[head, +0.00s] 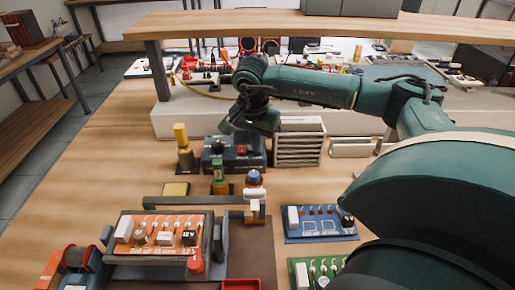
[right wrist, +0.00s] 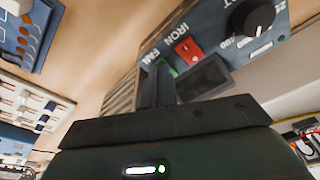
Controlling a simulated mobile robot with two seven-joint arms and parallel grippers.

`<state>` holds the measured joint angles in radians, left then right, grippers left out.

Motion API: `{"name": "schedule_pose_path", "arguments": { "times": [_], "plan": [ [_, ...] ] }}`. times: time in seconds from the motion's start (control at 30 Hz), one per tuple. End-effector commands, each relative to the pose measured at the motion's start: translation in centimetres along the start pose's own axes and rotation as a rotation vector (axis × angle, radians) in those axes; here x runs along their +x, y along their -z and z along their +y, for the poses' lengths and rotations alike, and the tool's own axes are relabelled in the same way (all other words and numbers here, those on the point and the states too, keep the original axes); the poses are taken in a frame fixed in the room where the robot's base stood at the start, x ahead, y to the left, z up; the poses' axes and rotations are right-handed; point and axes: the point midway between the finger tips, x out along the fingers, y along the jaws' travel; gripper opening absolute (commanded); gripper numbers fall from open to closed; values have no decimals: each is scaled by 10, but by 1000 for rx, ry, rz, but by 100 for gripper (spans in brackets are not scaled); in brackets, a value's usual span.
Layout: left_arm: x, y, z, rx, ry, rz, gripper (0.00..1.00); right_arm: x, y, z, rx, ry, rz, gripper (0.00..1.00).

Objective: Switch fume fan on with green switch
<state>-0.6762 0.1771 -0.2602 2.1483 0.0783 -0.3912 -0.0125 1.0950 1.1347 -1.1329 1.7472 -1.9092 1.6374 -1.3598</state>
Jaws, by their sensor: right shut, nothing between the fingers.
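The dark blue control unit (head: 218,160) stands on the bench in the head view, with a red switch (head: 242,149) on top. In the right wrist view its panel (right wrist: 215,28) shows a black knob (right wrist: 252,17), a red switch (right wrist: 188,49) labelled IRON and a green switch (right wrist: 173,71) beside lettering that looks like FAN. My right gripper (head: 238,127) is shut and empty, just above the unit. In the wrist view its dark fingers (right wrist: 178,84) are right by the green switch and partly hide it. I cannot tell whether they touch it or how it is set. My left gripper is out of view.
A pale slatted box (head: 299,147) stands right of the unit. An orange circuit board (head: 150,222) is in front. A wooden shelf (head: 270,24) spans above.

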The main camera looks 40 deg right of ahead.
Motion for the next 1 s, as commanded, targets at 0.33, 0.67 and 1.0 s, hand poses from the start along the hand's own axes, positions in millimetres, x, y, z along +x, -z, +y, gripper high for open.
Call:
{"name": "schedule_pose_path", "arguments": {
  "times": [0.33, 0.67, 1.0],
  "plan": [
    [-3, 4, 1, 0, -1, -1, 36, -7, 1, 0, 0, 0, 0, 0],
    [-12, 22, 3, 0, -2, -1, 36, -34, 5, 0, 0, 1, 0, 0],
    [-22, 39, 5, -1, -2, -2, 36, -61, 9, 0, 0, 0, 0, 0]
  ]
}}
